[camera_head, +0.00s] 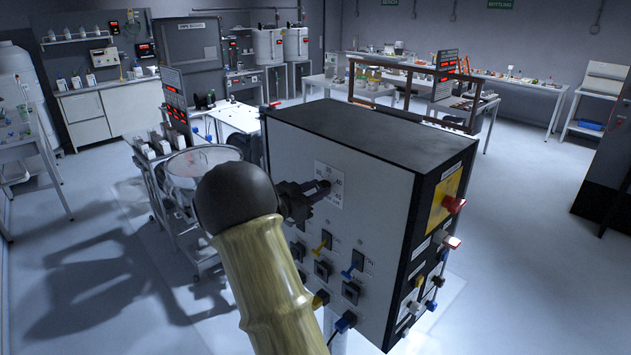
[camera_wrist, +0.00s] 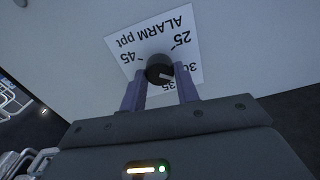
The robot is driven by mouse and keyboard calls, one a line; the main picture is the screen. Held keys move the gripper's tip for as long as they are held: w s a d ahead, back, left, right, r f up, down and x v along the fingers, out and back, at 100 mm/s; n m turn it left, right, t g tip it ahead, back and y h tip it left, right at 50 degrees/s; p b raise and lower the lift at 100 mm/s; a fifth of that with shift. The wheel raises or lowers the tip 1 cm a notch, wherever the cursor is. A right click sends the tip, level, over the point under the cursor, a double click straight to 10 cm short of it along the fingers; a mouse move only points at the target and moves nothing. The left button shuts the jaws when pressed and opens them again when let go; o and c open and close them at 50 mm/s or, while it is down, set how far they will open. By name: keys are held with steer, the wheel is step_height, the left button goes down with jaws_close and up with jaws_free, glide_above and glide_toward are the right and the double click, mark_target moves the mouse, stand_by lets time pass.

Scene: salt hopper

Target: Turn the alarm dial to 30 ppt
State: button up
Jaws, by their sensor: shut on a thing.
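The alarm dial is a round black knob (camera_wrist: 158,66) on a white scale plate (camera_wrist: 158,36) marked "ALARM ppt", upside down in the wrist view. 25, 30, 35 and 45 can be read there; the fingers partly cover the lower scale. A white mark on the knob lies on the side of 30 and 35; I cannot tell its exact reading. My gripper (camera_wrist: 161,82) is shut on the knob, one finger on each side. In the head view my gripper (camera_head: 312,190) reaches the plate (camera_head: 336,177) on the control box's front face (camera_head: 290,150), hiding part of it.
Open floor (camera_head: 530,220) lies to the right.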

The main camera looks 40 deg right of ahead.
steer(key=shift+a+f+n+p, duration=0.15)
steer(key=shift+n+p, duration=0.25)
steer(key=shift+n, duration=0.2)
steer(key=shift+f, duration=0.1)
steer(key=o, duration=1)
steer(key=shift+w, duration=0.1)
steer(key=a+b, duration=0.2)
steer(key=a, duration=0.3)
steer(key=s+a+b, duration=0.1)
steer(key=a+b, duration=0.1)
steer(key=a, duration=0.4)
steer(key=a+b, duration=0.2)
steer(key=a, duration=0.4)
steer(key=shift+s+a, duration=0.1)
steer(key=shift+s, duration=0.1)
steer(key=shift+t, duration=0.3)
